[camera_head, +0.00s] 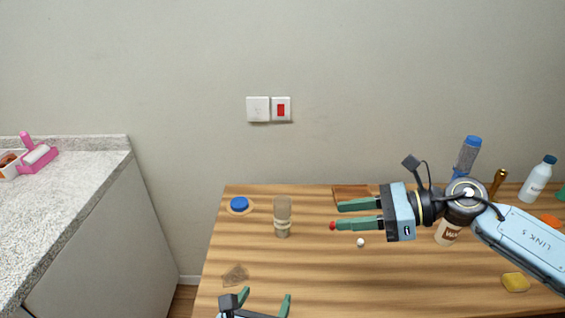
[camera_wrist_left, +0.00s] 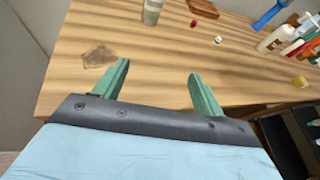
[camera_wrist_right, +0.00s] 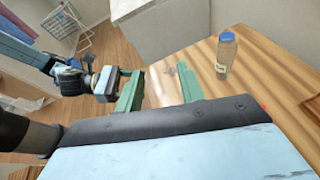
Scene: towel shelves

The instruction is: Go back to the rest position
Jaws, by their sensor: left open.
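My left gripper (camera_head: 265,294) is low in the head view, at the near edge of the wooden table (camera_head: 310,270). Its green fingers are apart and empty, and they also show in the left wrist view (camera_wrist_left: 160,78). My right gripper (camera_head: 340,216) reaches in from the right above the table, its fingers pointing left. A gap shows between them with nothing held; they also show in the right wrist view (camera_wrist_right: 158,85). A red item (camera_head: 333,226) shows by its lower fingertip; I cannot tell whether they touch.
Bottles (camera_head: 536,180) stand at the back right, partly behind my right arm. A speckled counter (camera_head: 70,190) is on the left.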

